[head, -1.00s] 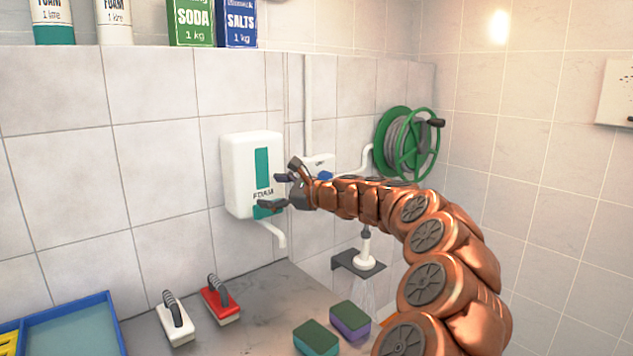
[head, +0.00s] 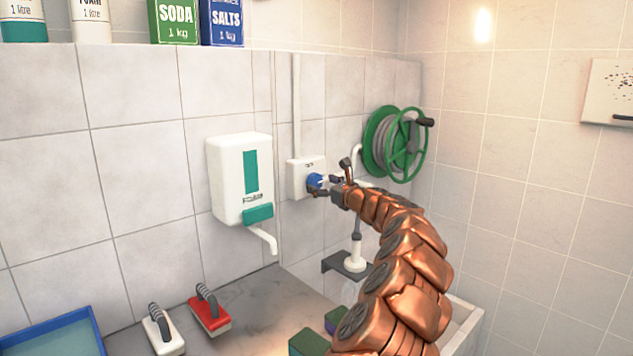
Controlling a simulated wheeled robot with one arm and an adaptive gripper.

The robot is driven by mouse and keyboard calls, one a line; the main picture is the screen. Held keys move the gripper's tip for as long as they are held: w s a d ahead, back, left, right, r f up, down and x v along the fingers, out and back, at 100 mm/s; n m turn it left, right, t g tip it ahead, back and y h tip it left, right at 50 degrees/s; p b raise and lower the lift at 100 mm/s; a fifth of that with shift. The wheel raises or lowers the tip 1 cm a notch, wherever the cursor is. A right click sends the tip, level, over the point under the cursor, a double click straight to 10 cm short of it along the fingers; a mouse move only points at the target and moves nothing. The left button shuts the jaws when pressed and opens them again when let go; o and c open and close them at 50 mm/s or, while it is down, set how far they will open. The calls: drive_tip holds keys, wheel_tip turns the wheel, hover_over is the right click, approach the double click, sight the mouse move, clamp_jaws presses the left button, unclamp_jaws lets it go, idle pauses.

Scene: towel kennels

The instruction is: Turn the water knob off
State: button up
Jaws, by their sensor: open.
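The water knob is a small blue knob (head: 315,181) on a white wall box (head: 301,180), right of the soap dispenser. My gripper (head: 330,178) is open, with its dark fingers at the knob, one above and one below its right side. I cannot tell whether the fingers touch the knob. My gripper hides part of the knob and the pipe behind it. A white shower head (head: 355,260) hangs in a dark bracket (head: 340,264) below; my arm covers part of the area under it.
A white soap dispenser (head: 238,175) with a green lever is left of the knob. A green hose reel (head: 398,145) is on the wall to the right. Red (head: 209,310) and white (head: 163,330) brushes, sponges (head: 309,342) and a blue tray (head: 55,335) are on the counter.

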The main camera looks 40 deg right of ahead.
sight(317, 182)
drive_tip(key=shift+w+d, duration=0.15)
drive_tip(key=shift+w, duration=1.4)
drive_tip(key=shift+c, duration=0.2)
drive_tip(key=c, duration=1.1)
